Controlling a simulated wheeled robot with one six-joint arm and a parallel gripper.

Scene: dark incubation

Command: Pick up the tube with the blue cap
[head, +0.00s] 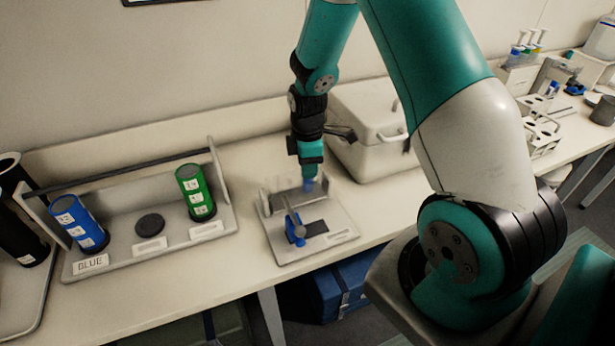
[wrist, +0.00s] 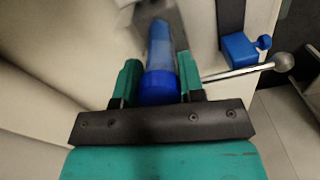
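The tube with the blue cap (wrist: 158,88) is between the two teal fingers of my gripper (wrist: 160,82) in the wrist view. The fingers press against both sides of the cap, and the clear bluish tube body extends away beyond them. In the head view, my gripper (head: 311,166) points down over the back right of a small grey stand. The tube (head: 309,185) shows as a blurred blue patch just below the fingers. I cannot tell whether its lower end is clear of the stand.
The grey stand (head: 335,243) carries a blue clamp (head: 296,231) with a metal ball-ended lever. A white lidded box (head: 370,135) stands close behind right. A grey carrier (head: 125,255) with blue (head: 78,224) and green (head: 196,193) cylinders is at left. Racks (head: 540,125) stand far right.

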